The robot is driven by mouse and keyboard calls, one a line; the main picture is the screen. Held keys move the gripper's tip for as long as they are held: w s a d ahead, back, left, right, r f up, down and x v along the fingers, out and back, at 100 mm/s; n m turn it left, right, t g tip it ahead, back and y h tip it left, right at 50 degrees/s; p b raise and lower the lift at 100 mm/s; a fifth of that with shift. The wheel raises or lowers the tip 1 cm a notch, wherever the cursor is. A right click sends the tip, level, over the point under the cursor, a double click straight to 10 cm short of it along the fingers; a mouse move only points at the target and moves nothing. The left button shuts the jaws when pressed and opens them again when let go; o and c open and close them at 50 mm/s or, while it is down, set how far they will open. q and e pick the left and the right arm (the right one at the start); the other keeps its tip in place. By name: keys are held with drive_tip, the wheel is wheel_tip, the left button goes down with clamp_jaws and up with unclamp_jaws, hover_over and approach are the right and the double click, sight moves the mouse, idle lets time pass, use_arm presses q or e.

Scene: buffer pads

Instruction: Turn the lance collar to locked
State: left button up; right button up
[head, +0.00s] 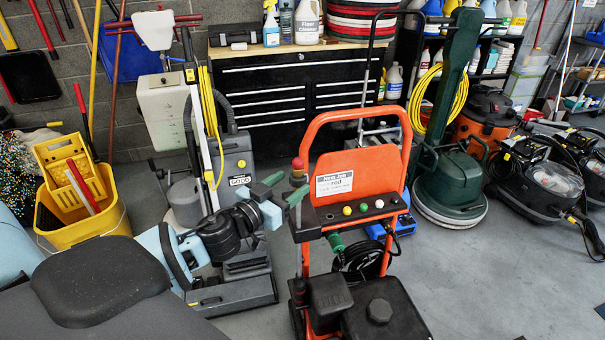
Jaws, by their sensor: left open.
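An orange pressure-washer cart (318,150) stands in front of me. At its left side an upright dark lance (298,180) with a red ball-like tip (298,164) rises beside the frame. A dark collar seems to sit just below the tip; its mark or setting is too small to read. My left gripper (291,184) comes in from the left with its green-tipped fingers open, close to the lance just below the red tip. I cannot tell whether the fingers touch it. My right gripper is not in view.
The cart carries a "Next Job: red" card (335,184) and a panel with yellow, white and green knobs (363,208). A grey floor machine (240,165) and yellow mop bucket (80,215) stand left, a green floor polisher (450,185) right. Clear floor (520,270) lies at the right front.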

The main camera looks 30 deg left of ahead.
sight(303, 175)
use_arm(q)
drive_tip(key=shift+w+d, duration=0.15)
drive_tip(key=shift+w, duration=1.3)
drive_tip(key=shift+w+d, duration=0.15)
drive_tip(key=shift+w, duration=1.25)
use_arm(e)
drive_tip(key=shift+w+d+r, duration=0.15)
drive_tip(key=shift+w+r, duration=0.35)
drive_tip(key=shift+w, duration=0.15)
use_arm(q)
drive_tip(key=shift+c, duration=0.5)
drive_tip(key=c, duration=0.9)
